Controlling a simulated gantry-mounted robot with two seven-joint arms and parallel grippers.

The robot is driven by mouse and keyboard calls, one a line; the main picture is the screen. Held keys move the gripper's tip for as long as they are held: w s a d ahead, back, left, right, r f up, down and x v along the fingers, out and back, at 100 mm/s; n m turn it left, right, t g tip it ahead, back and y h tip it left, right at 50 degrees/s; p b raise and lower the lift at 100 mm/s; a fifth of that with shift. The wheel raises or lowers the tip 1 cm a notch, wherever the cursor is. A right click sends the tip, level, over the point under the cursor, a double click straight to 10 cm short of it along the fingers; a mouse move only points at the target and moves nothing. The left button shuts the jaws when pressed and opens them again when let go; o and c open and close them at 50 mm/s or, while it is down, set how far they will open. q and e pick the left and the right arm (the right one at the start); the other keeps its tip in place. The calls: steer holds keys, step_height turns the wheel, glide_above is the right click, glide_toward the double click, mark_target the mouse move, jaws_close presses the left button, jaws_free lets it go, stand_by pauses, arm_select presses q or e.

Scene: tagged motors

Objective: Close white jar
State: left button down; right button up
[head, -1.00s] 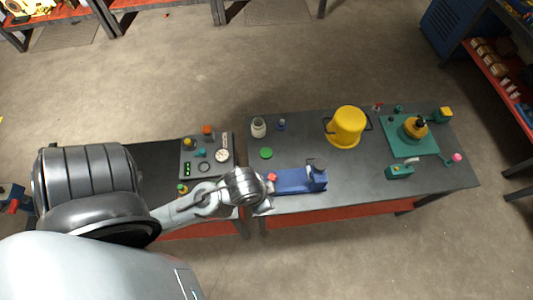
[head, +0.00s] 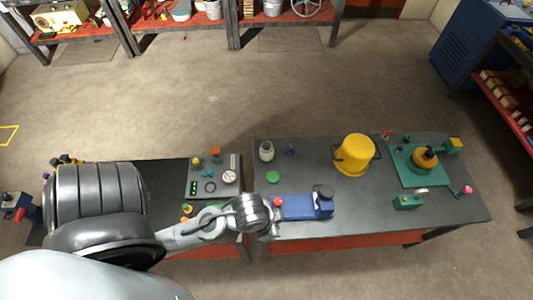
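A small white jar (head: 266,153) stands upright near the back left corner of the right-hand table in the head view. Its top looks open. A flat green disc (head: 273,177), which looks like a lid, lies on the table in front of the jar and apart from it. My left arm comes in from the lower left, and its gripper (head: 272,229) is beside the left end of a blue vise, well in front of the disc and jar. The fingers are too small and partly hidden to tell whether they are open. My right gripper is out of view.
The blue vise (head: 308,206) lies near the table's front. A small dark blue item (head: 290,149) stands just right of the jar. A yellow bucket (head: 354,154) and a green plate (head: 408,176) with a motor are farther right. A grey control panel (head: 205,189) is on the left table.

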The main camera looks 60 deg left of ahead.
arm_select(q)
steer(key=c, duration=0.7)
jaws_free()
steer(key=shift+a, duration=0.15)
steer(key=shift+c, duration=0.2)
steer(key=o, duration=0.7)
